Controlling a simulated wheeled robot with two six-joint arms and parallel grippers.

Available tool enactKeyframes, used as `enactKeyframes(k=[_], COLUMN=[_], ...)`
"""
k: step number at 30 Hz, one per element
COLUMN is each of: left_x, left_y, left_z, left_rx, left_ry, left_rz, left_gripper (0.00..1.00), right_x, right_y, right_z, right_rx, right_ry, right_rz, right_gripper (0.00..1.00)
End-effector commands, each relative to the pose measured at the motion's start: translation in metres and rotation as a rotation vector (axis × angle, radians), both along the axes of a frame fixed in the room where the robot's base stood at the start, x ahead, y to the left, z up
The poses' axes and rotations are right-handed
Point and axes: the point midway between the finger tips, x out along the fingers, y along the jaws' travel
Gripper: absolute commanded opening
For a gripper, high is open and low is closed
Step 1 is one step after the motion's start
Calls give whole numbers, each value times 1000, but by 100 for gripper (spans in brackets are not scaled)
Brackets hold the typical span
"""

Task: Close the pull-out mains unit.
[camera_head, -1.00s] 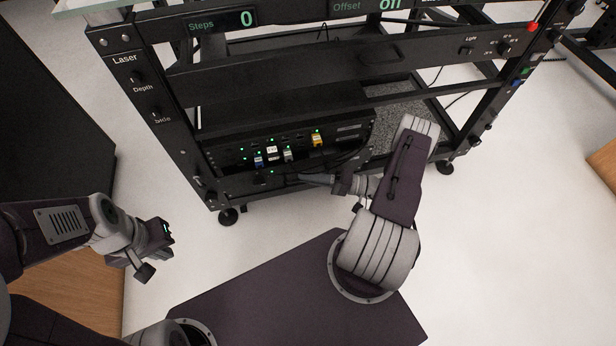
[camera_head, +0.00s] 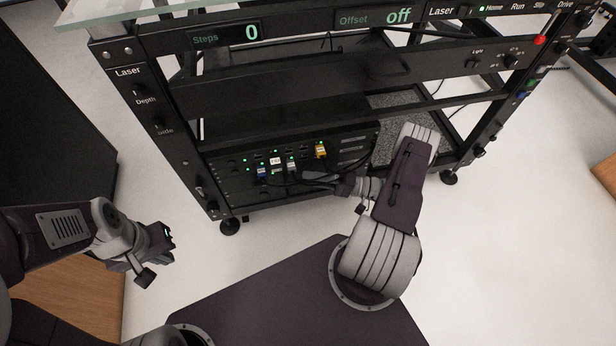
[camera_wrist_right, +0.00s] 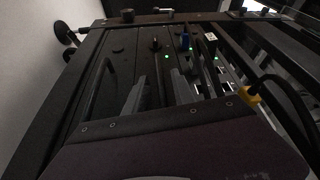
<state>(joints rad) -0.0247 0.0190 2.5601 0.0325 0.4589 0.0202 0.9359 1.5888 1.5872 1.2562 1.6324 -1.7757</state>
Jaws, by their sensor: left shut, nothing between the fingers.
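The mains unit (camera_head: 230,185) is a black panel low in the rack, with green lights and blue, white and yellow plugs. Its face fills much of the right wrist view (camera_wrist_right: 125,65). I cannot tell how far it stands out. My right gripper (camera_head: 312,178) is in front of the panel's lower middle; cables hide its tips in the head view. In the right wrist view (camera_wrist_right: 160,85) its grey fingers are apart, with a dark bar or cable between them; contact is unclear. My left gripper (camera_head: 168,240) is shut and empty, left of the rack.
The rack's left post (camera_head: 160,125) and cross rails frame the unit. A black cabinet (camera_head: 50,120) stands at the left. The white floor (camera_head: 500,260) is clear at the right.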

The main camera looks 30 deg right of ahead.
Motion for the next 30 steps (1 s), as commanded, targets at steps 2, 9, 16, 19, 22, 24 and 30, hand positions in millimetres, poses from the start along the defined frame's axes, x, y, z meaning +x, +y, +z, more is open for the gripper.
enactKeyframes(k=[2,9,16,19,22,24,30], left_x=[0,0,0,0,0,0,0], left_y=[0,0,0,0,0,0,0], left_z=[11,22,23,23,23,23,23], left_rx=[0,0,0,0,0,0,0], left_ry=[0,0,0,0,0,0,0], left_rz=[0,0,0,0,0,0,0], left_gripper=[0,0,0,0,0,0,0], right_x=[-10,-38,-46,-46,-46,-46,-46], right_y=[-14,-54,-65,-65,-65,-65,-64], right_z=[3,-3,-5,-6,-5,-5,-5], right_rx=[-1,-2,0,0,0,-1,-1], right_ry=[0,-1,1,1,1,1,1], right_rz=[-6,-4,-1,0,0,0,0], right_gripper=[31,31,31,31,31,31,31])
